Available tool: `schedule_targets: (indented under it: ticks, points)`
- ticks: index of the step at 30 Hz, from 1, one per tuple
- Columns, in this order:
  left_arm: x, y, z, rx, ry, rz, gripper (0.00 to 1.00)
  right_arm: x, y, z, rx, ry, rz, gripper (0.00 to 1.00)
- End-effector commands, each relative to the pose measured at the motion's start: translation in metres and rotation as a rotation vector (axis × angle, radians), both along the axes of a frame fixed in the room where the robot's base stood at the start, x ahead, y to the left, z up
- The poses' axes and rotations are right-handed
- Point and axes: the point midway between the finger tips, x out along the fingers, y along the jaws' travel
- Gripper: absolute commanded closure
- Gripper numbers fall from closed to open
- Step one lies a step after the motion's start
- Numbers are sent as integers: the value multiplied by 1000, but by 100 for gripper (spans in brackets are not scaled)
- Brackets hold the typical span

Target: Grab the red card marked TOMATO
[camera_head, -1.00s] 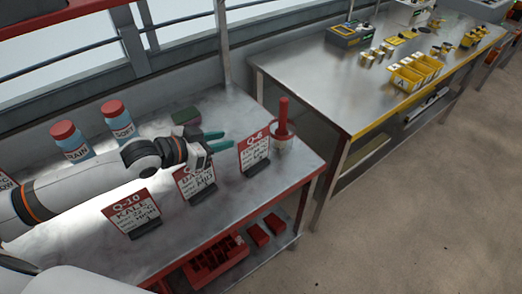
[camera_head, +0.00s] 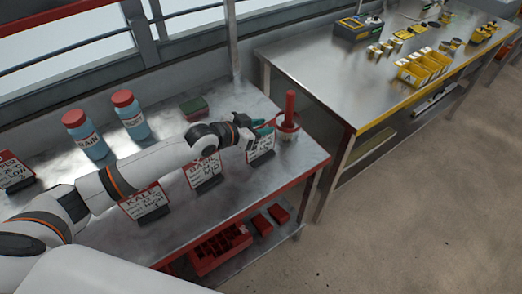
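A red-and-white card (camera_head: 262,148) stands in a dark holder at the right end of the steel bench, just in front of a red-handled pot. Its top is covered by my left gripper, and its lettering is too small to read as TOMATO. My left gripper (camera_head: 262,127) has teal fingertips at the card's upper edge. I cannot tell whether the fingers touch the card or have closed on it. Similar cards stand to the left: one marked KALE (camera_head: 146,203), one beginning with BA (camera_head: 204,171), and one at the far left (camera_head: 15,172). My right gripper is not in view.
The red-handled pot (camera_head: 289,123) stands close behind the gripper. Red bins (camera_head: 222,246) sit on the lower shelf. A second steel table (camera_head: 345,82) stands to the right.

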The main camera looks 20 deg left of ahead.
Motion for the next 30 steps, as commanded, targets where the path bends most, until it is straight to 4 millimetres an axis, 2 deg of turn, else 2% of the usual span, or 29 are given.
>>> schedule_targets:
  ticks: [4,9,10,23,26,30]
  points:
    - [0,0,0,0,0,0,70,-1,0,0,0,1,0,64]
    - [0,0,0,0,0,0,98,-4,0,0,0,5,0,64]
    - [0,0,0,0,0,0,100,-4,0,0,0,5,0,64]
    - [0,0,2,-1,-2,0,100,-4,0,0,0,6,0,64]
    - [0,0,11,-1,-2,0,100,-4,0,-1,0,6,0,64]
    - [1,0,39,0,-7,-1,100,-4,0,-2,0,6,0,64]
